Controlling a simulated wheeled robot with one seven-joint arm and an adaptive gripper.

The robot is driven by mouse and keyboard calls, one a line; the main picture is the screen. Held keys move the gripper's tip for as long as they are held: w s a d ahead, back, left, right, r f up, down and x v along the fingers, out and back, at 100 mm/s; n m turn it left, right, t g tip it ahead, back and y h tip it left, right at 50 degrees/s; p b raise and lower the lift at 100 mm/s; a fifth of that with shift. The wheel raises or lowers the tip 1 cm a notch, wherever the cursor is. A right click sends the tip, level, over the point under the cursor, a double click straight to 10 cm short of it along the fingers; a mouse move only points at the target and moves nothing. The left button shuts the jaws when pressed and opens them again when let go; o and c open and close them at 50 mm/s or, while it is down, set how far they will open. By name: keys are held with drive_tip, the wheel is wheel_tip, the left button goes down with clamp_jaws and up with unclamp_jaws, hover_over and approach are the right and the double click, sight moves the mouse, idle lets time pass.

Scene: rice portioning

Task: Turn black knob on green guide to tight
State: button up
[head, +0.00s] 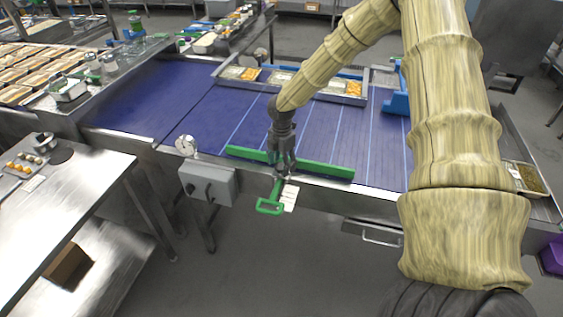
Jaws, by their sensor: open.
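The green guide (325,169) is a long bar lying along the near edge of the blue conveyor, with a green loop handle (269,207) reaching over the metal rail toward me. My gripper (283,170) points down at the middle of the guide, where the bar and handle meet. Its fingers are apart and look dark against the guide. The black knob cannot be made out; the gripper covers the spot around the joint. Whether the fingers touch anything there cannot be told.
A white tag (290,197) hangs beside the handle. A grey control box (208,183) and a round white dial (186,145) are on the rail to the left. Trays of food (345,88) stand across the belt. The blue belt (190,95) is mostly clear.

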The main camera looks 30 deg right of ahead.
drive_tip(key=shift+f, duration=0.2)
drive_tip(key=c, duration=1)
